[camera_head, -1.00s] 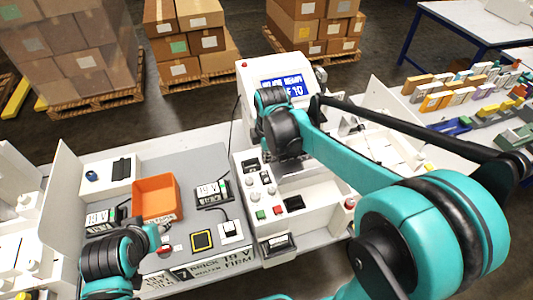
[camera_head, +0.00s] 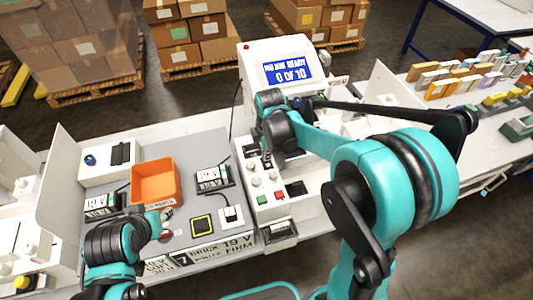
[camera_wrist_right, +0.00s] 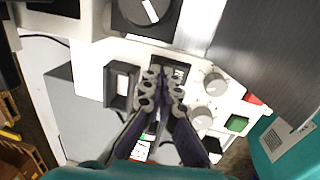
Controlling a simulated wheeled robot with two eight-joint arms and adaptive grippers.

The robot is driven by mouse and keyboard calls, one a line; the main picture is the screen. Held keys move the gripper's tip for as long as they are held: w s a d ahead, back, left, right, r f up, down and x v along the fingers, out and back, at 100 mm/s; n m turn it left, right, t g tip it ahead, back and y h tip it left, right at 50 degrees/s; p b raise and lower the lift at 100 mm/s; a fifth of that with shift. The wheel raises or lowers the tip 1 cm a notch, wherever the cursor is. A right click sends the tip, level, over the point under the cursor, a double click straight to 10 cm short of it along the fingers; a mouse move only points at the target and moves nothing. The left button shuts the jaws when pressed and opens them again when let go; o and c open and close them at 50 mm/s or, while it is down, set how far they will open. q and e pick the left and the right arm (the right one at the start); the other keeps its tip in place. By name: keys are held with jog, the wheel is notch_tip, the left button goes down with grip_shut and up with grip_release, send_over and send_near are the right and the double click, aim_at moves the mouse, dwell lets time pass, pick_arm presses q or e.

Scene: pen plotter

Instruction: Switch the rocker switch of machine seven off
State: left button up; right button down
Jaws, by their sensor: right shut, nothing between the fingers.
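Machine seven is a white machine with a sloped control panel (camera_head: 292,212) and a blue display (camera_head: 288,71) reading "0 OF 10". My right gripper (camera_wrist_right: 161,78) is shut and empty, its fingertips over a dark rocker-like part (camera_wrist_right: 178,71) on the white panel in the right wrist view. The fingers partly cover this part, and I cannot tell whether they touch it or which way it is tipped. In the head view my right wrist hangs over the panel's upper part and hides the fingertips.
Beside the dark part are a black-framed window (camera_wrist_right: 122,86), grey knobs (camera_wrist_right: 214,82), a green button (camera_wrist_right: 237,123) and a large black dial (camera_wrist_right: 146,12). An orange bin (camera_head: 155,182) stands on the grey plate to the left. Stacked boxes stand behind.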

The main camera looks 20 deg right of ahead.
jog(key=shift+w+f+g, duration=0.25)
jog(key=shift+g, duration=0.05)
jog(key=shift+s, duration=0.4)
jog(key=shift+s+r, duration=0.15)
jog(key=shift+s, duration=0.35)
